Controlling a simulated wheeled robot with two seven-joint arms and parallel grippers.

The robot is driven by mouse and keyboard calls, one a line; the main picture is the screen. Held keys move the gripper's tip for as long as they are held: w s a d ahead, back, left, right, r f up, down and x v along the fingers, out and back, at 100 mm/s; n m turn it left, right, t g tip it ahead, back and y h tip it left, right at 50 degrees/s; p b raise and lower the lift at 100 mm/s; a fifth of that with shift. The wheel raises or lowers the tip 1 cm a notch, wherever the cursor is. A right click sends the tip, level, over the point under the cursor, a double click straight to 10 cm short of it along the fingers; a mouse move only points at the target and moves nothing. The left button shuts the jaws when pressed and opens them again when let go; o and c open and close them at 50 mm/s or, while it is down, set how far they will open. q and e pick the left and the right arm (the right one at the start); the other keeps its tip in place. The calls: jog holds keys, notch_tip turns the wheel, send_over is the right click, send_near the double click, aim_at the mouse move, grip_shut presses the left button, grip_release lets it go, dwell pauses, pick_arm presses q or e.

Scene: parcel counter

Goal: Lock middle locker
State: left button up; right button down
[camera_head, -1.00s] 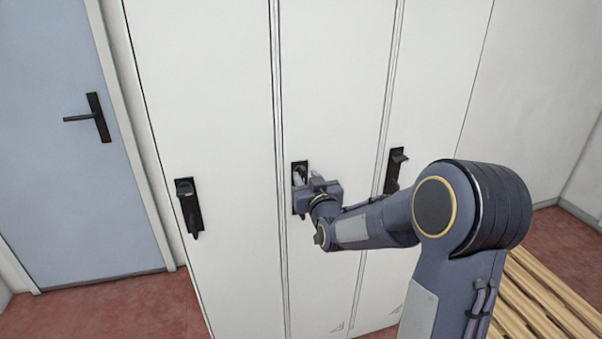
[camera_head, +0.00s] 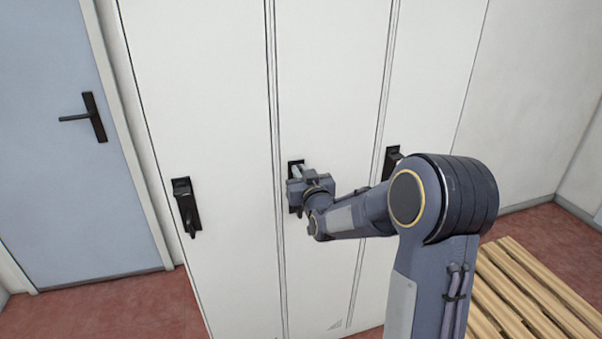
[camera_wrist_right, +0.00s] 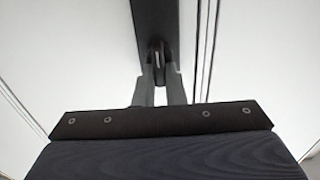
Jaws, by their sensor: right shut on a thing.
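The middle locker door (camera_head: 325,90) is white and looks closed. Its black lock plate (camera_head: 294,166) is mostly hidden behind my right gripper (camera_head: 297,172) in the head view. In the right wrist view the dark plate (camera_wrist_right: 153,20) runs down to a small black handle (camera_wrist_right: 157,55). The two grey fingers of my right gripper (camera_wrist_right: 160,85) stand on either side of the handle's lower end and are shut on it. My left gripper is in no view.
The left locker has a black handle (camera_head: 186,207); the right locker's handle (camera_head: 392,160) is partly hidden by my arm. A blue door (camera_head: 60,170) stands at far left. A slatted wooden bench (camera_head: 520,295) is at lower right.

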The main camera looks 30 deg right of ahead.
jog(key=shift+w+a+f+n+b, duration=0.15)
jog(key=shift+n+b, duration=0.55)
jog(key=shift+n, duration=2.25)
jog(key=shift+s+a+f+n+b, duration=0.1)
jog(key=shift+a+f+n+b, duration=0.4)
jog(key=shift+n, duration=2.5)
jog(key=shift+w+d+n+b, duration=0.1)
jog(key=shift+n+b, duration=0.75)
jog(key=shift+n, duration=2.1)
jog(key=c, duration=1.5)
grip_release()
